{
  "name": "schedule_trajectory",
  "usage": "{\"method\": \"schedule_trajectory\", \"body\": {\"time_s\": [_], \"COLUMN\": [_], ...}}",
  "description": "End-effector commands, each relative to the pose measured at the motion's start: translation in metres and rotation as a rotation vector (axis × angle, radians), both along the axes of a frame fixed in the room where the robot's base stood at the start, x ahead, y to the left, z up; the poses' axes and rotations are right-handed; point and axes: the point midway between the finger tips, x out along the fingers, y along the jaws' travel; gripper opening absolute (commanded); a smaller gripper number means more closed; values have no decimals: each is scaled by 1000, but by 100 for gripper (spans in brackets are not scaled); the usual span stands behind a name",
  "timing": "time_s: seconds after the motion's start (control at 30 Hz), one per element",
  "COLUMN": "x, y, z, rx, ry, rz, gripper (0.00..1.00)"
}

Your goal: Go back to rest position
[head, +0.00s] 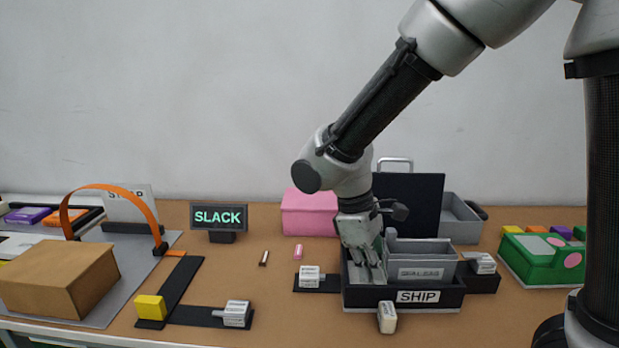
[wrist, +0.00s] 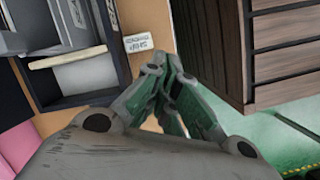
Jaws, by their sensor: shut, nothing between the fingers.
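My gripper (head: 367,262) is at the end of my arm, pointing down over the left part of the black SHIP tray (head: 360,299) in the head view. In the wrist view my gripper (wrist: 168,100) has its fingertips together with nothing between them. The tray and its grey compartments show at the upper left of the wrist view. A small white labelled block (head: 387,317) stands in front of the tray; it also shows in the wrist view (wrist: 138,42), just beyond the fingertips. I cannot tell how high the fingertips are above the tray.
A pink box (head: 309,214) and a black upright panel (head: 425,205) stand behind the tray. A green box (head: 545,258) is at the right. A SLACK sign (head: 218,216), an orange arch (head: 110,188) and a cardboard box (head: 60,278) are at the left. Table around the sign is mostly clear.

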Motion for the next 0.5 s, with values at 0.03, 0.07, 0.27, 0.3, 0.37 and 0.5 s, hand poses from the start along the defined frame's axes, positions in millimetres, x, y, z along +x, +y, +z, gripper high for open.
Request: {"method": "schedule_trajectory", "body": {"time_s": [0.03, 0.07, 0.27, 0.3, 0.37, 0.5], "x": [-1, -3, -26, -33, -44, -69], "y": [-20, -31, -117, -133, -156, -200], "z": [15, 22, 70, 78, 89, 111], "rx": [35, 55, 206, 236, 279, 354], "ry": [-27, -43, -181, -217, -272, -409], "rz": [-82, -133, -501, -569, -666, -838], "gripper": [0, 0, 0, 0, 0, 0]}}
